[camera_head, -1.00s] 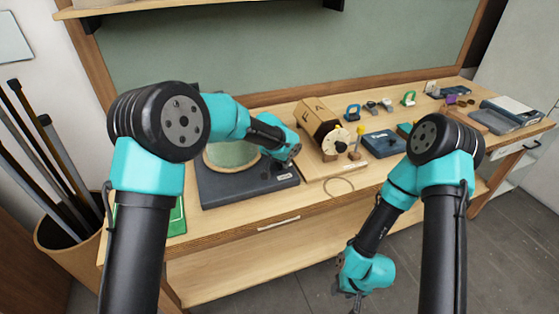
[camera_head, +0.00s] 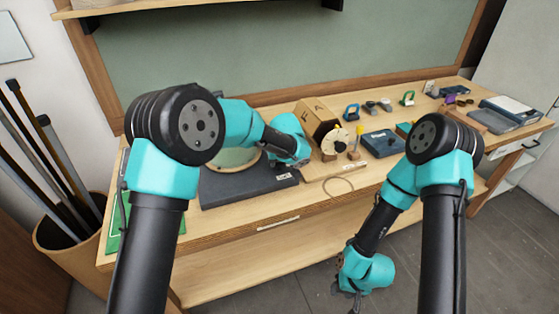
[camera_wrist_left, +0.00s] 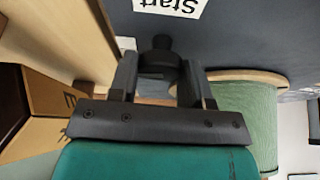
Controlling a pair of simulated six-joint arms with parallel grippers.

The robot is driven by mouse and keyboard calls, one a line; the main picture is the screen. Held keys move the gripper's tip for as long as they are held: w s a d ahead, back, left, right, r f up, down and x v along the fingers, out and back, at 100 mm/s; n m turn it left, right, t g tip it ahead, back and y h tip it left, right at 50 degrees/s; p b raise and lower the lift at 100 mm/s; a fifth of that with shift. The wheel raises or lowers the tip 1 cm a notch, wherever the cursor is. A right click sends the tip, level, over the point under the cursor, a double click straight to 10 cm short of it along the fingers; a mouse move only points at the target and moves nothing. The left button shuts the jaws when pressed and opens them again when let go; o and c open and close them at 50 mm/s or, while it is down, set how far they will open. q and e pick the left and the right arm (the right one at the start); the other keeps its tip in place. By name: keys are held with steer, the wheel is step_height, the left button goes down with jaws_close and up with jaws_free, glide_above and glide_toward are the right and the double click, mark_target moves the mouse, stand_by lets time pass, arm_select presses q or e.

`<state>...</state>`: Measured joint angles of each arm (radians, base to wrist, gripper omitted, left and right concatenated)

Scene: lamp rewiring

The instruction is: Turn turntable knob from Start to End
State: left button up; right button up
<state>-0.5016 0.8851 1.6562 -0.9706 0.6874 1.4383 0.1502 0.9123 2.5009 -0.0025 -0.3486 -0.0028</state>
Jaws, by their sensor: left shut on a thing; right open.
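The dark turntable base (camera_head: 235,190) lies at the left of the bench, with a round green part (camera_wrist_left: 245,105) on it. My left gripper (camera_head: 292,162) is low over the right side of the base. In the left wrist view, its fingers (camera_wrist_left: 160,78) are shut on the small black knob (camera_wrist_left: 162,44), which sits between them. A white label reading "Start" (camera_wrist_left: 168,5) lies on the base near the knob. In the head view the gripper hides the knob. My right gripper (camera_head: 348,290) hangs open and empty in front of the bench.
A wooden box with a pale round dial (camera_head: 334,141) stands just right of the turntable. A loop of cord (camera_head: 339,186) lies on the bench front. A blue box (camera_head: 382,143) and small parts are farther right. A green mat (camera_head: 115,232) is at the left edge.

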arm_select(q)
steer(key=shift+n+y, duration=0.4)
steer(key=shift+n, duration=0.8)
steer(key=o, duration=0.9)
steer(key=v, duration=1.7)
steer(key=shift+w+d+r, duration=0.15)
steer(key=shift+d+r, duration=0.05)
steer(key=shift+r, duration=0.05)
steer(key=shift+a, duration=0.1)
